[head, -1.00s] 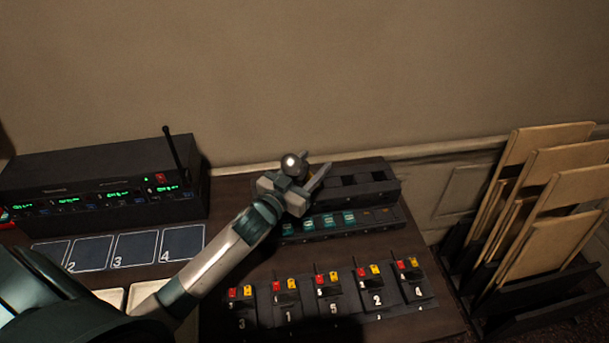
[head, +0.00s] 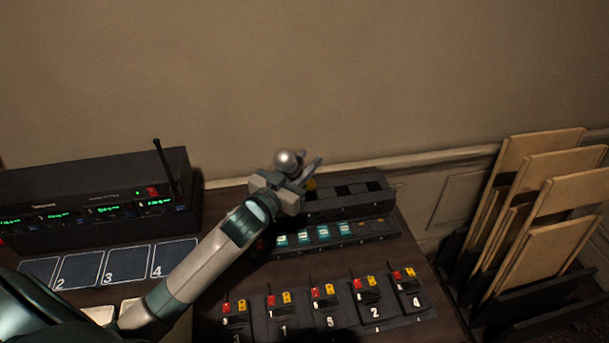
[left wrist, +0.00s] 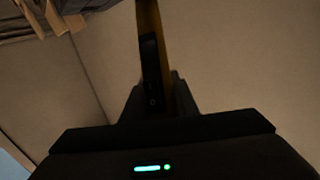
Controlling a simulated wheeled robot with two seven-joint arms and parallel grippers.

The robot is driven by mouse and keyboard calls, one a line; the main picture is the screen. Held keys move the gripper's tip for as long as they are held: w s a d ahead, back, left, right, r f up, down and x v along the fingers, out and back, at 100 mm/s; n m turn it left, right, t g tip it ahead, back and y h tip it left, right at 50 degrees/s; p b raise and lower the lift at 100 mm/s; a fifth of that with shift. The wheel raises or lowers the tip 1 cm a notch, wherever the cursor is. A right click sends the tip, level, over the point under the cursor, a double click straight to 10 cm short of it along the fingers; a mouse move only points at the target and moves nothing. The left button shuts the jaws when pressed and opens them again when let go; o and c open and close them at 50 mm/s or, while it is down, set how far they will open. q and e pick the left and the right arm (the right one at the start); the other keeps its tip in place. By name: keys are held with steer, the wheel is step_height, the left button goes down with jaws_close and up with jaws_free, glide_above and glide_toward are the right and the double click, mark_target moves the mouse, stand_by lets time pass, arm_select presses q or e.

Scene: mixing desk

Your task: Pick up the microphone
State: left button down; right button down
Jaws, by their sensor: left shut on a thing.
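The microphone (head: 286,161) has a round silver head, which shows in the head view just above my left gripper. My left gripper (head: 298,180) is shut on it, over the left end of the black slotted rack (head: 344,204). Most of the microphone's body is hidden by the gripper in the head view. In the left wrist view a dark stick-like body with a small switch (left wrist: 150,75) stands in front of the gripper, with a yellow strip along it. My right gripper is not in view.
Several small belt packs (head: 370,301) with red and yellow parts lie at the desk's front. Teal-lit units (head: 322,233) sit before the rack. A receiver with an antenna (head: 100,200) and numbered pads (head: 127,264) are at left. Boards in a stand (head: 535,215) are at right.

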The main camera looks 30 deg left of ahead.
arm_select(q)
steer(key=w+d+r+b, duration=0.2)
steer(key=d+r, duration=0.4)
steer(key=d, duration=0.5)
steer(key=shift+d+r, duration=0.15)
steer(key=shift+r, duration=0.1)
